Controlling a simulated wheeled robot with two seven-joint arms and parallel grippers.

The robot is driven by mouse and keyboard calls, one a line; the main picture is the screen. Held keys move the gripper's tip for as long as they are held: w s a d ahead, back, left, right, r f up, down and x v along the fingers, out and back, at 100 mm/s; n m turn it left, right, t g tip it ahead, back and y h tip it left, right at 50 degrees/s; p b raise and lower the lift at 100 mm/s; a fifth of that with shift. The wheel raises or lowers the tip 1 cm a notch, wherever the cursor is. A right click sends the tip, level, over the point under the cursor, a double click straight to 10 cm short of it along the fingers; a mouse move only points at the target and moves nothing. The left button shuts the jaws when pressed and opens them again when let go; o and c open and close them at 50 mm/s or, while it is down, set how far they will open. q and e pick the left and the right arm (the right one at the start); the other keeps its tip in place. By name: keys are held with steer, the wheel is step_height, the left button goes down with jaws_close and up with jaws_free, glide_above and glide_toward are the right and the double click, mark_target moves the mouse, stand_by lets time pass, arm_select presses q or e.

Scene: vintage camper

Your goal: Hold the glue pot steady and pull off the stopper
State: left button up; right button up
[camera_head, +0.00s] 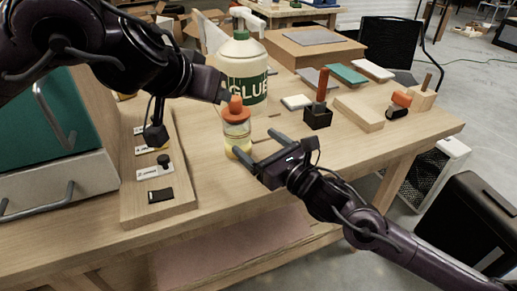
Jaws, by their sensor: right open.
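The glue pot (237,133) is a small clear jar with yellowish contents. It stands upright on the wooden workbench and has an orange stopper (236,107) in its top. My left gripper (224,96) comes in from the upper left, right beside the stopper's knob. I cannot tell whether its fingers touch the knob or how far apart they are. My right gripper (259,146) is open at the pot's lower right. Its fingers point toward the pot, one near the pot's base and one to its right. They do not appear to grip it.
A large white GLUE bottle (242,70) stands just behind the pot. A board with switches (158,175) and a green-and-grey drawer case (65,150) are at left. Blocks and small tools, including a black-based orange handle (319,110), lie at right. The bench front is mostly bare.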

mark_target(246, 139)
steer(key=shift+a+f, duration=0.3)
steer(key=shift+f, duration=0.1)
steer(key=shift+w+a, duration=0.15)
steer(key=shift+a, duration=0.05)
steer(key=x, duration=0.7)
steer(key=shift+f, duration=0.1)
